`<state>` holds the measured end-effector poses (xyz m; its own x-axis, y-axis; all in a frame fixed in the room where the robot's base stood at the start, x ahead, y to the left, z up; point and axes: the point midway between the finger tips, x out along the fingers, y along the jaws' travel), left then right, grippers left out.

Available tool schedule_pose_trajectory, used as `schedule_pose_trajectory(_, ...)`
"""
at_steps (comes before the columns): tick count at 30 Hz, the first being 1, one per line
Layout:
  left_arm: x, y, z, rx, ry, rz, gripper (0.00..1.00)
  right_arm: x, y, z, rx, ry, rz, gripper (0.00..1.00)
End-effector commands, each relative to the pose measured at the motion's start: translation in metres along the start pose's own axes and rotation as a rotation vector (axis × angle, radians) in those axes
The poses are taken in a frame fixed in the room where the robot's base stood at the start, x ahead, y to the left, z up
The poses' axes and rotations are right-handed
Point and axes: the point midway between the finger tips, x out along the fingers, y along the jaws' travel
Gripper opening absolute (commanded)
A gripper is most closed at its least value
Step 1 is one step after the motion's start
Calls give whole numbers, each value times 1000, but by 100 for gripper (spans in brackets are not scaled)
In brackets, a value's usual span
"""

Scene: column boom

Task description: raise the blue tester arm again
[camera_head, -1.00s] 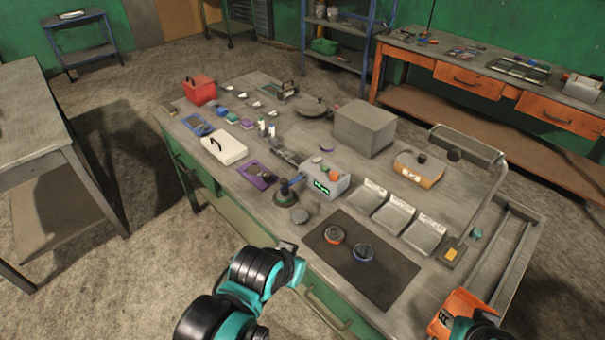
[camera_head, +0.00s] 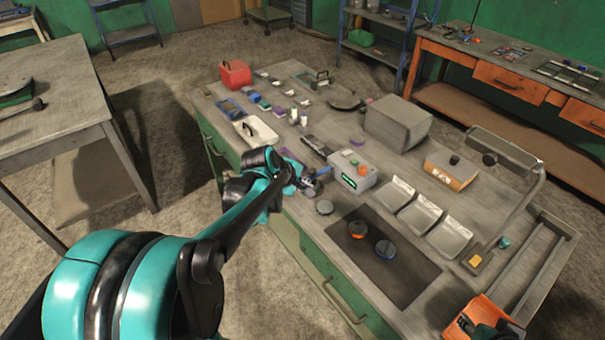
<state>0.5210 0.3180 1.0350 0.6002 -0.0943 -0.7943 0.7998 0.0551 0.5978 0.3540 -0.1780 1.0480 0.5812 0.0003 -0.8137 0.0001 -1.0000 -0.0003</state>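The tester is a grey box (camera_head: 356,172) with a green lit display, near the front edge of the workbench. Its short blue arm (camera_head: 322,172) sticks out to the left, low over the bench. My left gripper (camera_head: 308,186) is at the outer end of the blue arm, over the spot where the tester's dark round base stood in view. The gripper and my arm hide most of that base. The fingers are too small and dark to tell open from shut, or whether they touch the blue arm.
A dark mat (camera_head: 400,273) holds an orange-ringed puck (camera_head: 357,229) and a blue-ringed puck (camera_head: 385,249). A grey disc (camera_head: 324,207) lies beside the mat. Grey trays (camera_head: 420,214) stand right of it. An orange bin (camera_head: 462,316) is at the bench's right front corner.

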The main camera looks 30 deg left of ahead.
Motion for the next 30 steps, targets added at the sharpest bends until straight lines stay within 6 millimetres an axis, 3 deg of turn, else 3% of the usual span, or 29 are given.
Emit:
schedule_pose_trajectory(1,13,6,-26,-139,-4,13,0,-1,0,0,0,0,0,40)
schedule_pose_trajectory(3,27,11,-55,-325,-16,32,0,-1,0,-1,0,0,0,40)
schedule_pose_trajectory(6,44,13,-88,-537,-36,54,0,-2,0,-1,0,0,0,40)
schedule_pose_trajectory(10,57,12,-115,-707,-56,73,0,-2,0,-1,0,0,0,40)
schedule_pose_trajectory(15,62,10,-126,-777,-65,80,0,-2,0,-1,0,0,0,40)
schedule_pose_trajectory(25,65,10,-125,-774,-65,79,0,0,0,0,0,0,0,40)
schedule_pose_trajectory(30,85,11,-124,-772,-66,78,0,10,0,7,0,0,0,40)
